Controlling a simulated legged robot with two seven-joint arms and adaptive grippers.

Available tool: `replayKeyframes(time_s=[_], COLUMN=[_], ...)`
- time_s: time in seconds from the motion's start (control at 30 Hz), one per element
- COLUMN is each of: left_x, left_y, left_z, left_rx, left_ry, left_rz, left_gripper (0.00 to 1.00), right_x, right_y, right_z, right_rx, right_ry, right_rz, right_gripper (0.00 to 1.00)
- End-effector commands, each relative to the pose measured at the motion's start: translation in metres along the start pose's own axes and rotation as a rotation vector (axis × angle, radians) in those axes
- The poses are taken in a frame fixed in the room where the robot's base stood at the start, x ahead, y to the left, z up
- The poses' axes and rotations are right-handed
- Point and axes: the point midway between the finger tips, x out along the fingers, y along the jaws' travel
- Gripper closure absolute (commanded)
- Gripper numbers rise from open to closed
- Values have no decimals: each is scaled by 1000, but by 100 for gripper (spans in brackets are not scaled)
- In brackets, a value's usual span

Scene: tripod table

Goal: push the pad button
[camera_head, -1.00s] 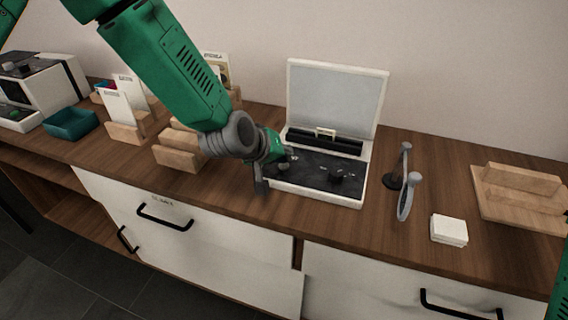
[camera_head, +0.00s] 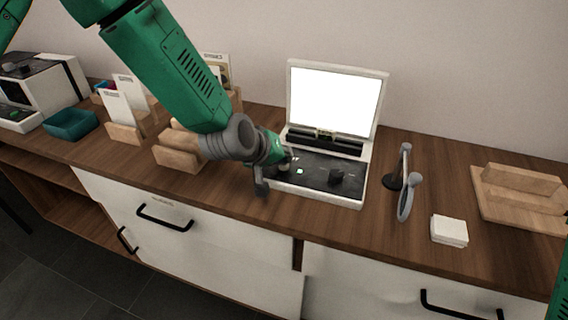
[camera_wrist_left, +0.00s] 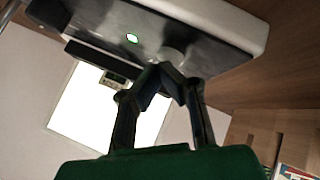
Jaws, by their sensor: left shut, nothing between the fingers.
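The pad is a white case with a dark control panel (camera_head: 318,176) and an upright screen (camera_head: 334,102) that is lit bright white. My left gripper (camera_head: 262,188) is at the panel's left front edge, beside the lit button. In the left wrist view its fingertips (camera_wrist_left: 165,70) meet with nothing between them, close to a round pale knob (camera_wrist_left: 172,57). My right gripper is not in view.
Right of the pad stand a small grey round-headed stand (camera_head: 408,190), a white stack of cards (camera_head: 449,230) and a wooden holder (camera_head: 520,195). To the left are wooden card holders (camera_head: 178,158), a teal tray (camera_head: 71,124) and a white machine (camera_head: 40,88).

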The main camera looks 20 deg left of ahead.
Motion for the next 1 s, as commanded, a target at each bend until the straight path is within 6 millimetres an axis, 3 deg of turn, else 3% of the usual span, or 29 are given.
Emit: replayKeyframes(time_s=[0.23, 0.63, 1.0], left_x=[-10, -12, -37], left_y=[7, 8, 27], left_z=[-7, -8, -27], left_rx=[0, 0, 0], left_ry=[-1, 0, 0], left_rz=[0, 0, 0], left_gripper=[100, 100, 100], right_x=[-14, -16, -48], right_y=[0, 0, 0], right_z=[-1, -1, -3], right_rx=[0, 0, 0], right_ry=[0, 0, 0], right_rz=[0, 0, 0], right_gripper=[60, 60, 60])
